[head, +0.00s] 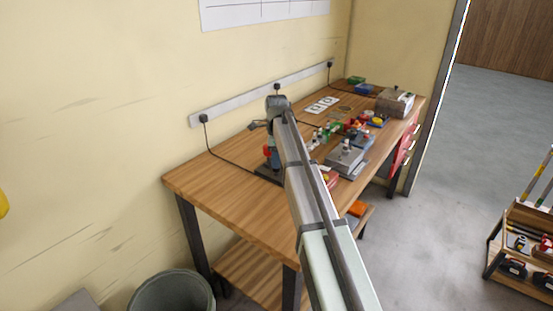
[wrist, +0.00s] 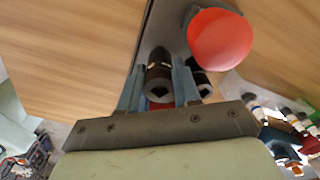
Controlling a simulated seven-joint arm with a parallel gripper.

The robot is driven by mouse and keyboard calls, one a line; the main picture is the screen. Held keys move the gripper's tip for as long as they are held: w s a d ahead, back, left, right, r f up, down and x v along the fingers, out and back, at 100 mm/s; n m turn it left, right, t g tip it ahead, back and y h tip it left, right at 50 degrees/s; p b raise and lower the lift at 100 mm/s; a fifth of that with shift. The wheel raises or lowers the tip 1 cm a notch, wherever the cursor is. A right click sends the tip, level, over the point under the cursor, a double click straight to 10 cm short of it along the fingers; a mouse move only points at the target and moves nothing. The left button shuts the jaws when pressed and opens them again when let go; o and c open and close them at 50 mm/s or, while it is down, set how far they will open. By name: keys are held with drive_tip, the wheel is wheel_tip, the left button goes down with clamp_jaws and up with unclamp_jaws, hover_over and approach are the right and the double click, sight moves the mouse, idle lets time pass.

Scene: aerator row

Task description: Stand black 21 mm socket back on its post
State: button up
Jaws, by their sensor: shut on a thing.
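In the wrist view my gripper (wrist: 158,80) is shut on a black socket (wrist: 158,92), with one blue-grey finger on each side of it. The socket's square drive hole faces the camera. Its far end lies over a dark grey plate (wrist: 158,30); I cannot tell whether it touches a post there. A second black socket (wrist: 204,90) shows just right of the right finger, partly hidden. I cannot read a size on either. In the head view my arm hides most of the gripper and the sockets.
A large red round knob (wrist: 220,40) stands close right of the gripper. The wooden bench (head: 225,200) is clear at its near left. A grey metal block (head: 345,158) and several small coloured parts are farther right. A power strip (head: 240,106) with black cables runs along the wall.

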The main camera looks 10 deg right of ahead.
drive_tip(key=shift+f, duration=1)
drive_tip(key=o, duration=1.1)
drive_tip(key=shift+o, duration=0.2)
drive_tip(key=shift+r, duration=0.15)
drive_tip(key=shift+r, duration=3.35)
